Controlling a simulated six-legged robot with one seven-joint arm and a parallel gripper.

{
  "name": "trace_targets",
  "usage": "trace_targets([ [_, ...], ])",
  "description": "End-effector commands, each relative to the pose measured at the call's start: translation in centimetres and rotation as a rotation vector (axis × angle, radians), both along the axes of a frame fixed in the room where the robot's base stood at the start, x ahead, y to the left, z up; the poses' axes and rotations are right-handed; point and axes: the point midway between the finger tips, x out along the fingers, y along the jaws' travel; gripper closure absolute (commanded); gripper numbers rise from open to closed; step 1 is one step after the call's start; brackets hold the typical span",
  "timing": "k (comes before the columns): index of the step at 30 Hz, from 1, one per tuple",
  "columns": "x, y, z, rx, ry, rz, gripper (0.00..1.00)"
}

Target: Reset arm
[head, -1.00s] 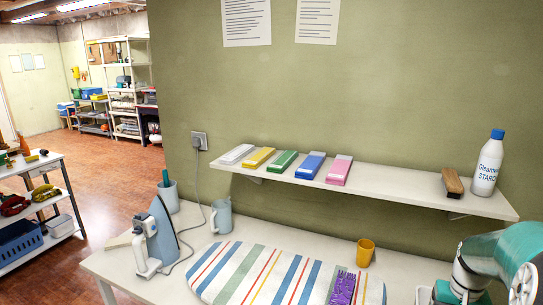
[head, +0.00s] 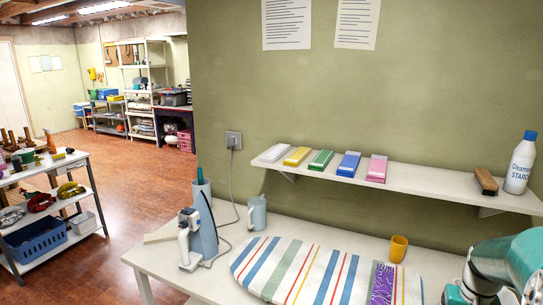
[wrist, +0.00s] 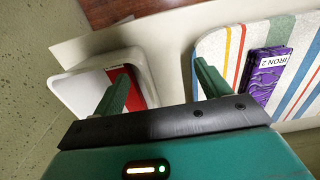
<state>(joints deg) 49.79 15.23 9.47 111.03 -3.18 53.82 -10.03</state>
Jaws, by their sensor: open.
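My gripper (wrist: 160,85) shows in the wrist view with its two green fingers spread apart and nothing between them. Part of my teal and white arm (head: 505,268) shows at the lower right of the head view, at the right end of the table. In the wrist view, a white tray (wrist: 68,90) with a red item in it lies beyond the left finger. A purple item labelled "IRON 2" (wrist: 267,75) lies on the striped ironing board (wrist: 218,45) to the right of the right finger. It also shows in the head view (head: 382,284).
A wall shelf (head: 410,183) above carries coloured boxes, a brush and a starch bottle (head: 520,163). Open red floor (head: 140,180) lies at left beside a cart (head: 70,215).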

Motion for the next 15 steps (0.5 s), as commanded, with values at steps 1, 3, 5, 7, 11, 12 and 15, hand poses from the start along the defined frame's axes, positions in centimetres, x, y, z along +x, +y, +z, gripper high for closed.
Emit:
trace_targets([
  [1, 0.4, 1.0, 0.9, -0.013, -0.009, 0.018, 0.24],
  [3, 0.7, 2.0, 1.7, -0.025, -0.018, 0.034, 0.24],
  [5, 0.9, 2.9, 2.4, -0.036, -0.026, 0.048, 0.24],
  [7, 1.1, 4.1, 3.3, -0.049, -0.037, 0.064, 0.24],
  [11, 1.3, 6.8, 5.0, -0.073, -0.06, 0.099, 0.24],
  [12, 1.3, 7.7, 5.6, -0.082, -0.07, 0.112, 0.24],
  [15, 1.1, 10.7, 7.3, -0.105, -0.099, 0.151, 0.24],
])
